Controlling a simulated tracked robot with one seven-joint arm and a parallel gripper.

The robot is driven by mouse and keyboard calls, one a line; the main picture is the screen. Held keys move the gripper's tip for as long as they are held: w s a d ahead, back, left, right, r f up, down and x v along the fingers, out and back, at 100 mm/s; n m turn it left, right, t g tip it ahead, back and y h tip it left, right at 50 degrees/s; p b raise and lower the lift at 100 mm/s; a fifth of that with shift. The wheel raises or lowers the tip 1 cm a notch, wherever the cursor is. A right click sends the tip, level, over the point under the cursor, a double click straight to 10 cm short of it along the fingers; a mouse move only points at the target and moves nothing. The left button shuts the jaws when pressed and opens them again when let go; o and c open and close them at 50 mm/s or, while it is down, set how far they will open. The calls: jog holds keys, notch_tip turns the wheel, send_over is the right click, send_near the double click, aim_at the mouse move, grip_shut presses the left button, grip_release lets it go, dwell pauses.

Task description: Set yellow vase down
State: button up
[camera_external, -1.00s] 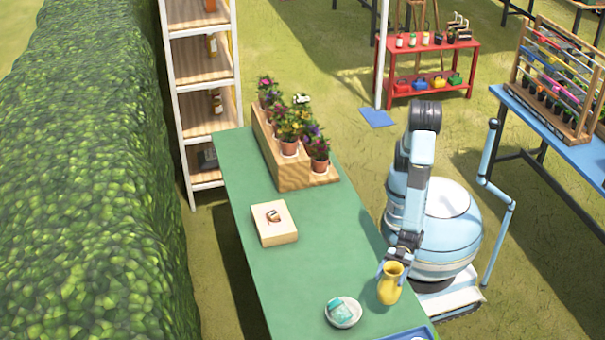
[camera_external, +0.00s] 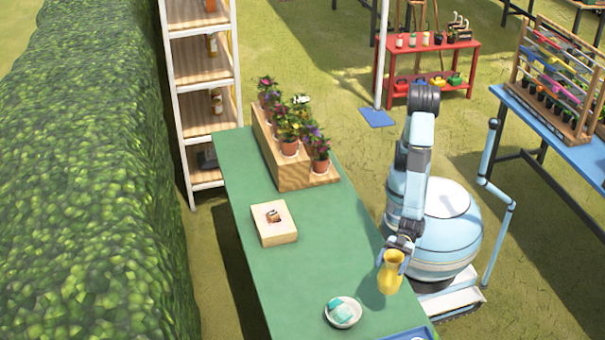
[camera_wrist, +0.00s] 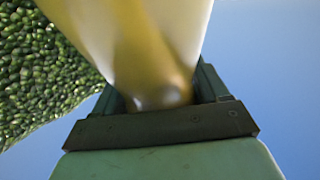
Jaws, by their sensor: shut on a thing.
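The yellow vase (camera_external: 391,273) is upright, with its open mouth at the top, at the right edge of the green table (camera_external: 330,240). My gripper (camera_external: 401,250) is shut on it near its upper part. In the wrist view the vase (camera_wrist: 150,45) fills the upper middle, blurred and close, between the dark parts of my gripper (camera_wrist: 160,105). Whether the vase's base touches the table or hangs above it, I cannot tell.
A white bowl (camera_external: 354,318) with teal pieces stands left of the vase. A blue tray (camera_external: 425,333) shows at the near edge. A wooden box (camera_external: 274,232) and a stepped stand (camera_external: 291,178) of potted flowers are farther back. The table's middle is clear.

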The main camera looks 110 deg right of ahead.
jog(key=shift+w+d, duration=0.15)
jog(key=shift+w, duration=0.3)
jog(key=w+d+m+t+h, duration=0.4)
jog(key=w+d+m+h, duration=0.15)
jog(key=w+d, duration=2.5)
notch_tip(320, 180, down, 15)
jog(key=s+d, duration=0.1)
jog(key=shift+s+d+n+h, duration=0.25)
jog(key=shift+n+h, duration=0.1)
jog(key=shift+h, duration=0.1)
jog(key=o, duration=1.7)
jog(key=shift+o, duration=0.2)
